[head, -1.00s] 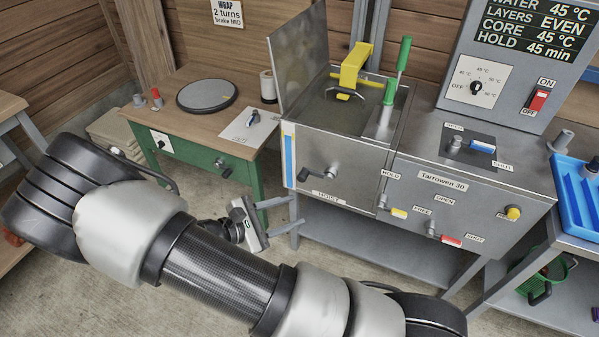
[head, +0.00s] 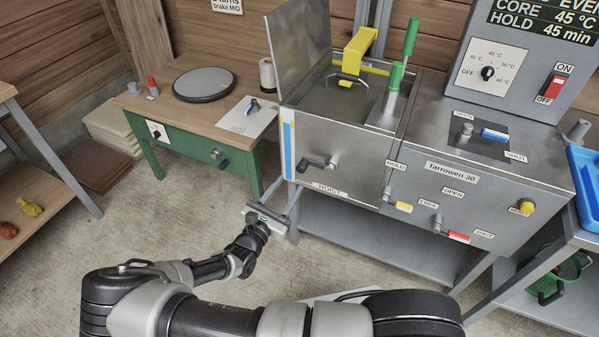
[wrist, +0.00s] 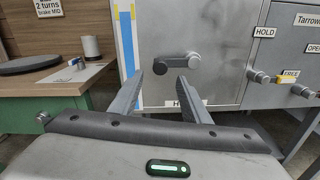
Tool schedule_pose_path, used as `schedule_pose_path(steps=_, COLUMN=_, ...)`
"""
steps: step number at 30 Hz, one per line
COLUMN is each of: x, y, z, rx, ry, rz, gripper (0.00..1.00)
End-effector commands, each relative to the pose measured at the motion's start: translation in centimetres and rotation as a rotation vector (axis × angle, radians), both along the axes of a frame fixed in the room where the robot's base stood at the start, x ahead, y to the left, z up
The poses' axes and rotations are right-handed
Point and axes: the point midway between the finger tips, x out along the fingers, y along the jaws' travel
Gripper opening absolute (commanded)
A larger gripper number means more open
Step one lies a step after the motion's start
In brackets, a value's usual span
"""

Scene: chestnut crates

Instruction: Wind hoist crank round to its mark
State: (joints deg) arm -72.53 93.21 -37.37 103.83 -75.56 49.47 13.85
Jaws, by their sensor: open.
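The hoist crank (head: 318,163) is a dark grey arm with a grip on the front of the steel tank (head: 350,160), above the HOIST label (head: 329,189). In the wrist view the crank (wrist: 182,63) lies nearly level, with its thicker dark end at the left. I cannot make out a mark for it. My gripper (head: 285,196) is below and left of the crank, apart from it. In the wrist view my gripper (wrist: 161,79) is open and empty, its fingers pointing at the tank front below the crank. The label is partly hidden by the right finger there.
A green workbench (head: 188,150) with a round dark plate stands left of the tank. A yellow-tipped lever (head: 401,206) and a red-tipped lever (head: 455,235) stick out right of the crank. A blue tray (head: 585,180) is at the far right.

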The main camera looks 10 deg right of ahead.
Motion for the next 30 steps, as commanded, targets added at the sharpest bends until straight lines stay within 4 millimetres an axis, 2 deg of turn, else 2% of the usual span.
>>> schedule_pose_path(steps=6, x=3.7, y=-2.9, z=-0.2, rx=-0.001, ry=-0.001, rz=-0.002, gripper=0.43)
schedule_pose_path(steps=12, x=5.9, y=-4.5, z=-0.1, rx=0.001, ry=-0.002, rz=-0.001, gripper=0.43)
schedule_pose_path(steps=25, x=6.6, y=-5.1, z=0.0, rx=0.002, ry=-0.001, rz=0.000, gripper=0.43)
schedule_pose_path(steps=30, x=6.6, y=-5.0, z=0.0, rx=0.002, ry=-0.001, rz=0.000, gripper=0.14)
